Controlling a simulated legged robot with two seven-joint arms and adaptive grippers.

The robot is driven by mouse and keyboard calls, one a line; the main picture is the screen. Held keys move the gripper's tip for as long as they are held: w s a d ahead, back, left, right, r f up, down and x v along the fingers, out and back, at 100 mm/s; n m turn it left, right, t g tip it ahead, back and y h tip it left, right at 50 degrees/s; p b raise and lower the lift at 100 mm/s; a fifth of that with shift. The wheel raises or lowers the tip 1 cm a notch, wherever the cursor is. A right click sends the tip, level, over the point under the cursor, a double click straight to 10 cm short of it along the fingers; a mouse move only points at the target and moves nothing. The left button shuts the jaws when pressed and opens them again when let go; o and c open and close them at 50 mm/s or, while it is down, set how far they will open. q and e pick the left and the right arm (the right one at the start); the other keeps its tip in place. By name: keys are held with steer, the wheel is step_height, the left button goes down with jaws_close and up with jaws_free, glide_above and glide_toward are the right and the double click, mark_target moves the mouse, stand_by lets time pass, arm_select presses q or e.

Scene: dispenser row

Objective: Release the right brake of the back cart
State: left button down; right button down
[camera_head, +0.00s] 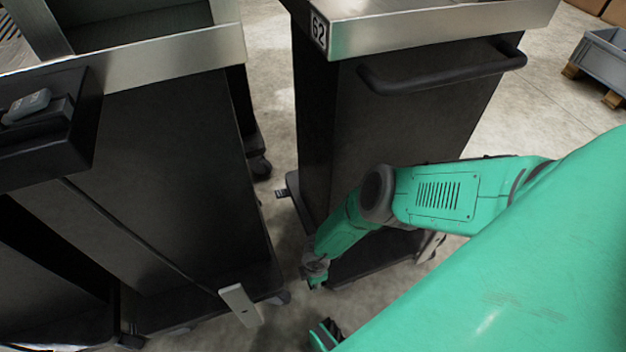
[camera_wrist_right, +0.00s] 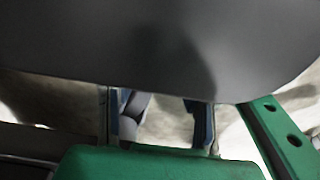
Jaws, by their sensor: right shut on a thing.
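The cart marked 62 (camera_head: 410,110) stands upright in the middle of the head view, dark-sided with a metal top rim and a black handle. A pale grey pedal-like piece (camera_head: 430,246) shows at the right of its base. My right gripper (camera_head: 315,271) is low by the near left corner of the cart's base. In the right wrist view, its fingers (camera_wrist_right: 158,118) reach under a dark grey panel (camera_wrist_right: 150,45). It is shut on a part, seemingly the grey rounded piece (camera_wrist_right: 134,106) there; the panel hides most of it.
Another dark cart (camera_head: 165,190) stands close on the left, with a pale pedal-like plate (camera_head: 240,305) low at its right corner. A narrow strip of concrete floor (camera_head: 268,85) separates the carts. A grey crate (camera_head: 600,62) sits at the far right.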

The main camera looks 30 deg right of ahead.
steer(key=shift+d+r+y, duration=0.2)
steer(key=shift+r+y, duration=0.2)
steer(key=shift+y, duration=0.5)
steer(key=c, duration=1)
jaws_free()
steer(key=shift+c, duration=0.2)
